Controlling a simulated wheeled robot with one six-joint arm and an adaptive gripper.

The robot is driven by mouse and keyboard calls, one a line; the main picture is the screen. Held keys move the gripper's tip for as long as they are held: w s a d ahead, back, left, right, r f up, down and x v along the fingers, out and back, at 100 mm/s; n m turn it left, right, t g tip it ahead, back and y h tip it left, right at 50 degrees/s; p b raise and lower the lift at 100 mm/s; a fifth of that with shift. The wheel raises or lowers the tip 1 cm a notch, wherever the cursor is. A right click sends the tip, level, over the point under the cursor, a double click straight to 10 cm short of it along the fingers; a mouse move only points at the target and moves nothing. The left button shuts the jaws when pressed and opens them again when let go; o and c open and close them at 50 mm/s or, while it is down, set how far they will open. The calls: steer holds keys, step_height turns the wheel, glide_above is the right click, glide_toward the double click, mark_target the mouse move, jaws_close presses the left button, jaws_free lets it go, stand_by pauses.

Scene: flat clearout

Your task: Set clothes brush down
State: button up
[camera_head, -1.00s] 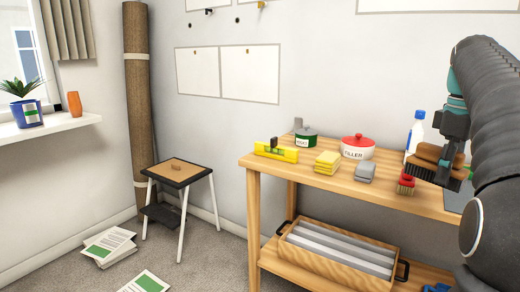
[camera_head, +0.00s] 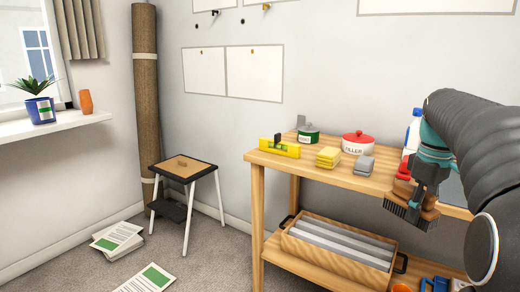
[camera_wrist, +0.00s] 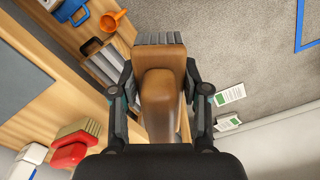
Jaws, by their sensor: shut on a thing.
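The clothes brush (camera_head: 408,211) has a brown wooden body and dark grey bristles. My gripper (camera_head: 424,190) is shut on it near the front edge of the wooden workbench (camera_head: 232,161), at the right of the head view. In the wrist view the brush's brown handle (camera_wrist: 160,95) lies between the two fingers of my gripper (camera_wrist: 160,103), with the grey bristles at its far end. In the head view my arm and gripper hide part of the brush and the bench's right end.
The bench top holds a yellow level (camera_head: 279,148), yellow sponges (camera_head: 328,157), a grey block (camera_head: 364,165), a green tin (camera_head: 308,135) and a red-lidded filler pot (camera_head: 357,143). A wooden tray (camera_head: 335,258) sits on the lower shelf. A stool (camera_head: 184,171) stands left, papers on the floor.

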steer(key=w+a+f+m, duration=0.1)
steer(key=a+f, duration=0.5)
steer(key=f, duration=0.8)
steer(key=w+a+f+m, duration=0.2)
steer(key=a+f, duration=0.5)
steer(key=f, duration=0.7)
steer(key=w+a+f+m, duration=0.2)
steer(key=a+f, duration=0.4)
steer(key=f, duration=0.9)
steer(key=shift+a, duration=0.3)
